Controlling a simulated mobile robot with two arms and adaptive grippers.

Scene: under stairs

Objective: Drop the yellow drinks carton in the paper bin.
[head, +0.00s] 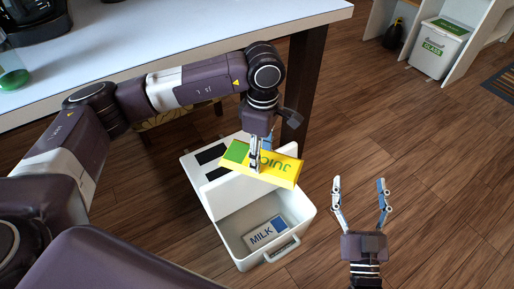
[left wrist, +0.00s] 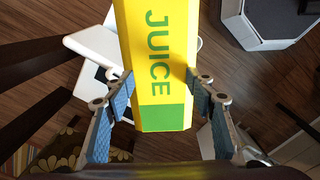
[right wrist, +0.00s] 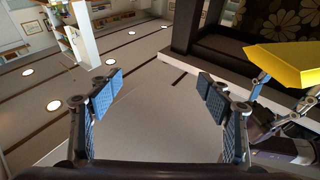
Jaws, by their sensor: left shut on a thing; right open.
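The yellow drinks carton (head: 263,163), marked JUICE with a green end, lies roughly level in my left gripper (head: 256,160). It hangs above the back part of an open white bin (head: 226,238) and hides some of its raised lid. In the left wrist view the carton (left wrist: 155,60) sits between both fingers (left wrist: 160,88). The carton (right wrist: 290,65) also shows in the right wrist view. A MILK carton (head: 265,233) lies inside the bin. I see no readable word on this bin, so I cannot tell if it is the paper bin. My right gripper (head: 360,197) is open and empty, right of the bin.
A white table (head: 180,42) with a dark leg (head: 304,80) stands behind the bin. A closed bin marked GLASS (head: 438,48) and a dark bottle-like object (head: 393,34) stand far right by white shelving. The wooden floor (head: 430,140) between is clear.

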